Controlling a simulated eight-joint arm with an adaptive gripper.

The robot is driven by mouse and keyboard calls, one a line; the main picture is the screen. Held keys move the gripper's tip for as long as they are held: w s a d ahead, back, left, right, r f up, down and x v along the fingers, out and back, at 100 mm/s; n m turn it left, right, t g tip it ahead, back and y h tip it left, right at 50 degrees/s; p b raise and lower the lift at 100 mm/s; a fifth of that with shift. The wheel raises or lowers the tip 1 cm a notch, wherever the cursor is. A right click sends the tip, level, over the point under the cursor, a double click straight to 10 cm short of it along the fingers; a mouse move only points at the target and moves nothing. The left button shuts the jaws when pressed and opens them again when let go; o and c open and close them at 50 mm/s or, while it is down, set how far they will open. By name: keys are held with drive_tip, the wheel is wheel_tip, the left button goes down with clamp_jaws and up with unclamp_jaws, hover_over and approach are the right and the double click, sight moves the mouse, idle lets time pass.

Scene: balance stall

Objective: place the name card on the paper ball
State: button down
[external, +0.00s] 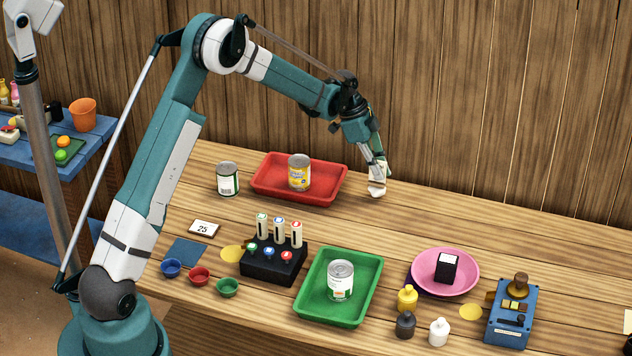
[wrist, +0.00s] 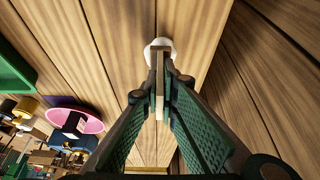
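My gripper (external: 378,170) points down near the back of the table, right of the red tray. In the wrist view its fingers (wrist: 165,82) are closed on a thin tan piece seen edge-on, which looks like the name card (wrist: 159,92). No writing on it can be made out. The paper ball (wrist: 161,42) is a small white lump just beyond the fingertips. It also shows low beside the fingertips in the external view (external: 377,191), partly covered. I cannot tell whether the card touches the ball.
A red tray (external: 263,183) holds a yellow can, with another can (external: 228,179) beside it. A green tray (external: 365,306), a pink plate (external: 468,272), a black marker stand (external: 272,266) and small bottles stand nearer the front. A card marked 25 (external: 204,229) lies left. The table right of my gripper is clear.

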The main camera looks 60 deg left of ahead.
drive_tip(key=shift+f, duration=0.15)
drive_tip(key=c, duration=2.7)
unclamp_jaws()
drive_tip(key=shift+o, duration=0.2)
drive_tip(key=v, duration=1.2)
drive_tip(key=shift+p, duration=0.3)
drive_tip(key=shift+d+r, duration=0.15)
drive_tip(key=shift+r, duration=0.05)
